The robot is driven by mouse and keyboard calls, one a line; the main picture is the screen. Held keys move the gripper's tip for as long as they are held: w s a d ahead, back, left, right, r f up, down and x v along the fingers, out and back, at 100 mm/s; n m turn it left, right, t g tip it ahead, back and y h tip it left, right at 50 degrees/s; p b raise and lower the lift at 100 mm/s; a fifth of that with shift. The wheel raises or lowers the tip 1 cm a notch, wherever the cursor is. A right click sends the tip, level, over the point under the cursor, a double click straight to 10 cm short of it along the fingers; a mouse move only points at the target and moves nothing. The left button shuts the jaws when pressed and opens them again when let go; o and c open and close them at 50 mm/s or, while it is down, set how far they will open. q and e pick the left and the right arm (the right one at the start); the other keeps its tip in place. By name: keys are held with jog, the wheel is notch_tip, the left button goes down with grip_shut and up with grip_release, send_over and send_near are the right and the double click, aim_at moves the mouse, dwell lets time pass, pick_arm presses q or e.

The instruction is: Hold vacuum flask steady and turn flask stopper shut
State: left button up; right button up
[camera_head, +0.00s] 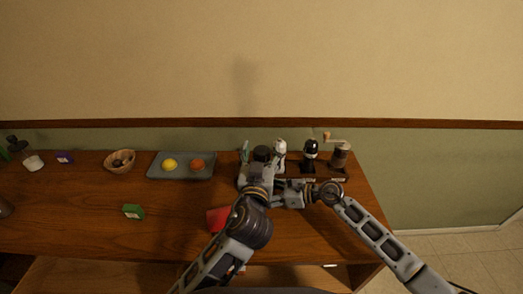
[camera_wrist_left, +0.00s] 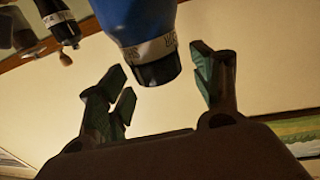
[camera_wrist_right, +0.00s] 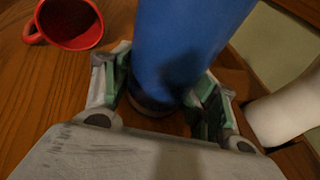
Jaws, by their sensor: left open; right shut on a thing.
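The blue vacuum flask (camera_wrist_right: 185,45) stands between the fingers of my right gripper (camera_wrist_right: 165,105), which is shut on its lower body in the right wrist view. In the left wrist view the flask (camera_wrist_left: 140,18) has a pale lettered band and a black flask stopper (camera_wrist_left: 158,70); that view is upside down. My left gripper (camera_wrist_left: 163,85) is open, its fingers on either side of the stopper with visible gaps. In the head view the dark stopper (camera_head: 262,153) shows by my left gripper (camera_head: 256,160), and my left arm hides most of the flask.
A red mug (camera_head: 217,219) stands left of the flask. A white bottle (camera_head: 280,152), a black bottle (camera_head: 310,150) and a hand grinder (camera_head: 339,156) stand close on the right. A fruit tray (camera_head: 182,176) lies to the left. The front middle counter holds a green box (camera_head: 133,212).

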pick_arm(q)
jog(key=s+a, duration=0.1)
jog(key=s, duration=0.9)
dwell(0.3)
dwell(0.4)
pick_arm(e)
jog(key=o, duration=0.9)
jog(key=shift+c, duration=0.2)
jog(key=shift+d, duration=0.15)
jog(key=shift+v, duration=5.9)
jog(key=shift+s+r, duration=0.1)
pick_arm(q)
notch_tip(320, 180, up, 9)
jog(key=p, duration=0.9)
jog(key=shift+r, duration=0.2)
pick_arm(e)
notch_tip(320, 180, up, 9)
